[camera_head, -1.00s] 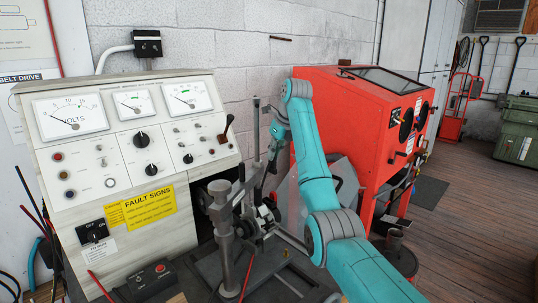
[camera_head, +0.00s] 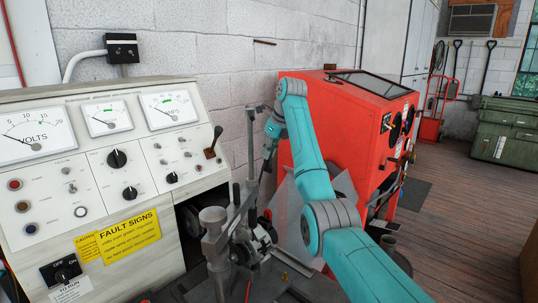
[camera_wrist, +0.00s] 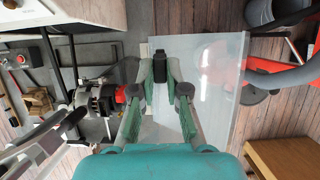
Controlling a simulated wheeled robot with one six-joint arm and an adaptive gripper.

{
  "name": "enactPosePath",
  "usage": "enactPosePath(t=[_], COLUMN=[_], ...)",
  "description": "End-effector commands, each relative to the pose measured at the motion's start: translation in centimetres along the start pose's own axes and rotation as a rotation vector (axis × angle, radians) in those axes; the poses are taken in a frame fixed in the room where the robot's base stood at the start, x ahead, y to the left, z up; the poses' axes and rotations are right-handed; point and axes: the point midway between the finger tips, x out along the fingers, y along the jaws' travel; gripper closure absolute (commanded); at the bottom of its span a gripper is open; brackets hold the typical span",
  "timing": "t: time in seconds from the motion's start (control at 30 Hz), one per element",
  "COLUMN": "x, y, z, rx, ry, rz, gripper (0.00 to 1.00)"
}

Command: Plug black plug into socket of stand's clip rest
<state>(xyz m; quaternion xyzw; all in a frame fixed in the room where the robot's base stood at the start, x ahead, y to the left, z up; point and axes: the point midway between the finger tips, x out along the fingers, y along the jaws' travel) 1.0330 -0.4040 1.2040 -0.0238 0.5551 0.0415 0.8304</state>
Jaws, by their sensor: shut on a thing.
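In the wrist view, my gripper (camera_wrist: 160,68) is shut on a small black piece, which looks like the black plug (camera_wrist: 160,63), held between the fingertips. A pale translucent sheet (camera_wrist: 210,90) lies behind and below it. In the head view, my gripper (camera_head: 269,148) points down past the bench tester and is partly hidden by my arm, so the plug cannot be made out there. A grey metal stand (camera_head: 214,240) with upright posts stands left of my arm. An alternator (camera_wrist: 95,95) shows left of the fingers in the wrist view. I cannot make out the clip rest's socket.
A test panel with gauges (camera_head: 115,185) stands on the left. A red cabinet (camera_head: 350,120) stands behind my arm. A red part (camera_wrist: 120,94) lies close to the left finger in the wrist view. Wooden floor (camera_head: 465,210) is open on the right.

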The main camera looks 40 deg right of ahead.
Motion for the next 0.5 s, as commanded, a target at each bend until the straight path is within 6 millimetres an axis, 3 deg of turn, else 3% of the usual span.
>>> enactPosePath(t=[0.5], x=[-1.7], y=[0.0], z=[0.7], rx=[0.0], ry=[-0.001], rz=[0.0], gripper=[1.0])
